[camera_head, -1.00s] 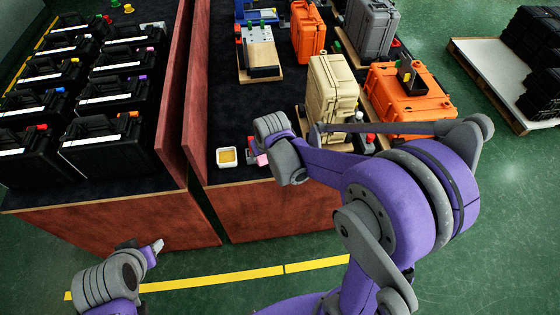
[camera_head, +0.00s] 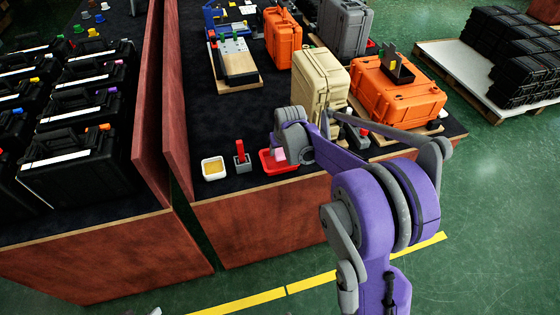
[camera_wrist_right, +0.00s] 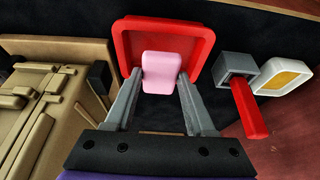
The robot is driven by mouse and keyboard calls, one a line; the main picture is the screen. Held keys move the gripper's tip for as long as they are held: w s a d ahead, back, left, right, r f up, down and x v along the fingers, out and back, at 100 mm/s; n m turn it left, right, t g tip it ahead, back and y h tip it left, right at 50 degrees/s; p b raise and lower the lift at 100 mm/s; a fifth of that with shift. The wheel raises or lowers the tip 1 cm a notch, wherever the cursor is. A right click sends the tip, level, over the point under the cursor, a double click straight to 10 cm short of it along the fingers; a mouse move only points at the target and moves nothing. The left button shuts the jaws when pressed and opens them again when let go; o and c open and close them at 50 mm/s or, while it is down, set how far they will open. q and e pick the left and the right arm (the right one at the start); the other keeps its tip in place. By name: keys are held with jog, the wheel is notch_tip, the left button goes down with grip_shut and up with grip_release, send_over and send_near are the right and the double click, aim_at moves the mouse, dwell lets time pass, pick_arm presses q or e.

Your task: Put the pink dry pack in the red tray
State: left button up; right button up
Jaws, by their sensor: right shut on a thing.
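The pink dry pack (camera_wrist_right: 161,72) is held between the two grey fingers of my right gripper (camera_wrist_right: 160,78) in the right wrist view. The red tray (camera_wrist_right: 203,38) lies behind and below the pack there; I cannot tell whether they touch. In the head view the red tray (camera_head: 267,167) sits near the table's front edge, partly hidden by my right wrist. A bit of the pink pack (camera_head: 279,154) shows over it. Of my left gripper only a small tip (camera_head: 155,312) shows at the bottom edge.
A beige case (camera_head: 318,82) stands close behind my right wrist. An orange case (camera_head: 397,97) is farther right. Dark table surface is free behind the bowl.

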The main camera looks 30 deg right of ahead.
aim_at(280, 165)
jog(key=shift+f, duration=2.35)
jog(key=shift+f+b, duration=0.15)
jog(key=shift+b, duration=0.15)
jog(key=o, duration=1.3)
